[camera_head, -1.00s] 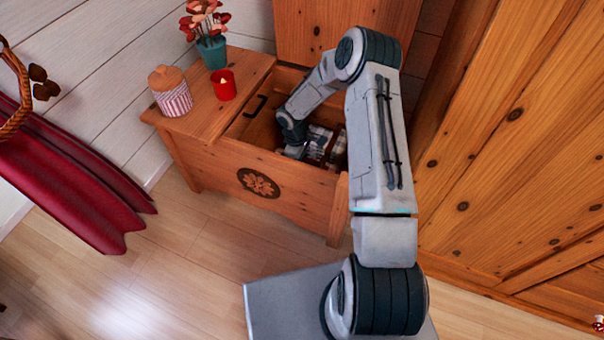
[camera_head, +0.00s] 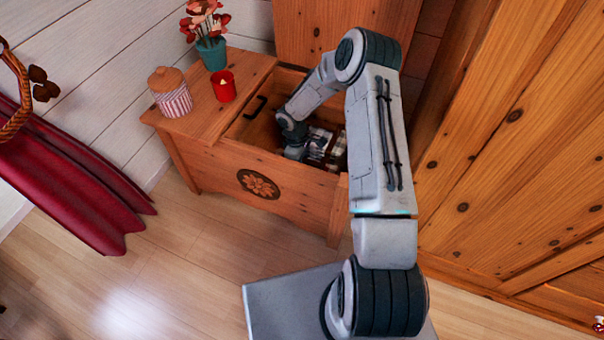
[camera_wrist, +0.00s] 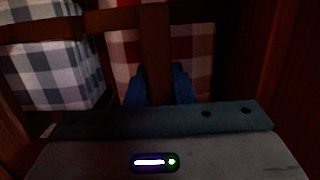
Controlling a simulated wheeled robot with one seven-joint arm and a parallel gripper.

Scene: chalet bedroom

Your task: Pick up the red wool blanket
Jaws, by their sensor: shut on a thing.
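The red wool blanket (camera_wrist: 190,45) is red-and-white checked and lies inside the open wooden chest (camera_head: 215,172). In the wrist view it fills the top middle, with a brown strap (camera_wrist: 155,35) running down across it. My gripper (camera_wrist: 160,80) reaches down into the chest, its blue fingers on either side of the strap at the blanket's near side. It is shut on the strapped blanket; the exact contact is dark and partly hidden. In the head view my wrist hides the fingers.
A grey-and-white checked blanket (camera_wrist: 55,65) with a strap lies left of the red one. The chest walls are close around my gripper. A striped jar (camera_head: 170,95), a red candle (camera_head: 223,87) and a flower vase (camera_head: 211,52) stand on the chest's left top.

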